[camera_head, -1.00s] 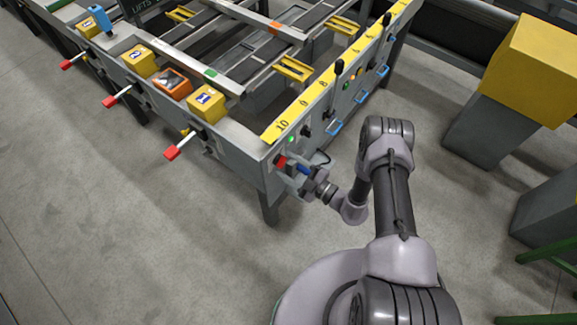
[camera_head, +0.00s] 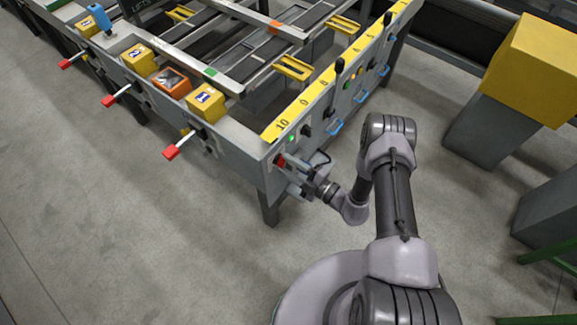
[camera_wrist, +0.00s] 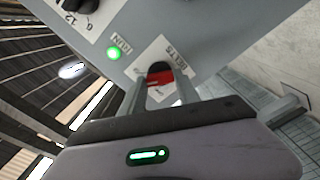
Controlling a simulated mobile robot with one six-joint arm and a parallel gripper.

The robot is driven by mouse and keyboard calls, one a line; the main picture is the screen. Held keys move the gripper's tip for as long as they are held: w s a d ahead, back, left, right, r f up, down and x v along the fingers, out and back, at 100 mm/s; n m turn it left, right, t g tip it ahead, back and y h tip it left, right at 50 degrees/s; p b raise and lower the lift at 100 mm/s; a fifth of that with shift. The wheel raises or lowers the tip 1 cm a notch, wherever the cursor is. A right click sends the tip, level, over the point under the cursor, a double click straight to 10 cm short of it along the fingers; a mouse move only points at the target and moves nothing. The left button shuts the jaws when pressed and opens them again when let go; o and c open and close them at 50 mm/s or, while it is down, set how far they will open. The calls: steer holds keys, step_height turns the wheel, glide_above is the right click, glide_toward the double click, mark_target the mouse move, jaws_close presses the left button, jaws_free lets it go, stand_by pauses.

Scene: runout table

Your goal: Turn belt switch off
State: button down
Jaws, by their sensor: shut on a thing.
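The belt switch (camera_wrist: 162,77) is a red handle in a dark slot on a white plate lettered BELTS, in the wrist view. In the head view the red part (camera_head: 281,160) shows at the near corner of the grey table's side panel. My gripper (camera_wrist: 160,88) has one finger on each side of the red handle and is shut on it. In the head view my gripper (camera_head: 291,171) is against the panel and partly covers the switch.
A dark knob (camera_wrist: 78,4) is beyond the lamp. Blue handles (camera_head: 335,127) and more controls line the panel. Yellow boxes (camera_head: 206,102) and red-tipped levers (camera_head: 172,152) are along the table's left side. The floor at left is clear.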

steer(key=shift+n+b, duration=0.8)
steer(key=shift+n, duration=6.6)
steer(key=c, duration=0.9)
jaws_free()
